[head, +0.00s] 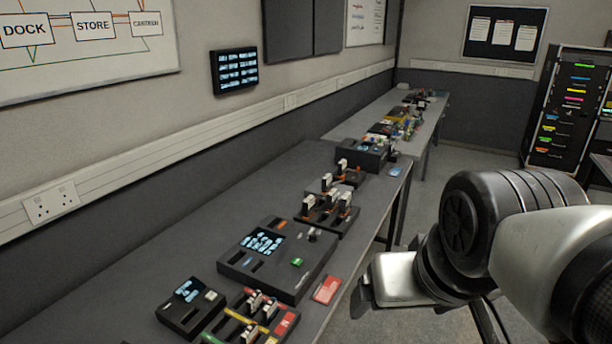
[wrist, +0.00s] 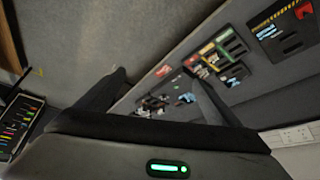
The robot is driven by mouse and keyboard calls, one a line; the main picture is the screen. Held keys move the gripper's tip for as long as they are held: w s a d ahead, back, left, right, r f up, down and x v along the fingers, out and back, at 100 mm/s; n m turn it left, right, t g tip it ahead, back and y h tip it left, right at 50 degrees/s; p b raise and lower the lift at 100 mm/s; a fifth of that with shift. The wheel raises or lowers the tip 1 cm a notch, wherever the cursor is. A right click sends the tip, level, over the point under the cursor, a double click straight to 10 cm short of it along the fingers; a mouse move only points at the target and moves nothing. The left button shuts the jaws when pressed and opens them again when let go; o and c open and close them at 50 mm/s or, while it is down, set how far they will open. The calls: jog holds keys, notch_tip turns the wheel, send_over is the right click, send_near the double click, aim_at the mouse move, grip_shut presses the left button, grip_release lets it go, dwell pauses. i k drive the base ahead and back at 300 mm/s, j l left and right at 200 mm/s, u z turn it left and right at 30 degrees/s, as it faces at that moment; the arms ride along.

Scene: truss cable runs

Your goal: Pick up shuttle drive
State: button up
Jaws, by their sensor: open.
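I cannot tell which item is the shuttle drive. Several small white-and-black upright units with orange parts stand in dark docks (head: 318,218) along the bench in the head view. Similar white units (head: 257,301) sit in a nearer dock with red, yellow and green strips. A red flat piece (head: 327,289) lies on the bench by its front edge. My gripper (head: 361,297) is off the bench's front edge, at lower right in the head view. In the wrist view my gripper (wrist: 162,78) is open with nothing between its fingers; the bench items look small and distant.
The long grey bench (head: 150,275) runs along the wall. A wide black panel box (head: 310,270) with a screen and a small screen unit (head: 190,305) stand on it. A second bench (head: 440,105) holds more items. A dark rack (head: 570,110) stands at back right.

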aim_at(326, 180)
jog(key=u, duration=0.45)
jog(key=i+l+u, duration=0.45)
jog(key=l, duration=0.2)
jog(key=i+l+u, duration=0.2)
jog(key=l, duration=0.15)
jog(key=i+l+u, duration=0.15)
jog(key=l, duration=0.4)
jog(key=l+u, duration=0.1)
jog(key=l, duration=0.4)
jog(key=i+l, duration=0.1)
jog(key=l, duration=0.3)
jog(key=i+l, duration=0.15)
jog(key=l, duration=0.3)
jog(key=i+l, duration=0.1)
jog(key=l, duration=0.3)
jog(key=i+l, duration=0.1)
jog(key=l, duration=0.35)
jog(key=i+l+u, duration=0.1)
jog(key=l, duration=0.3)
jog(key=i+l, duration=0.1)
jog(key=l, duration=0.35)
jog(key=i+l, duration=0.1)
jog(key=l, duration=0.3)
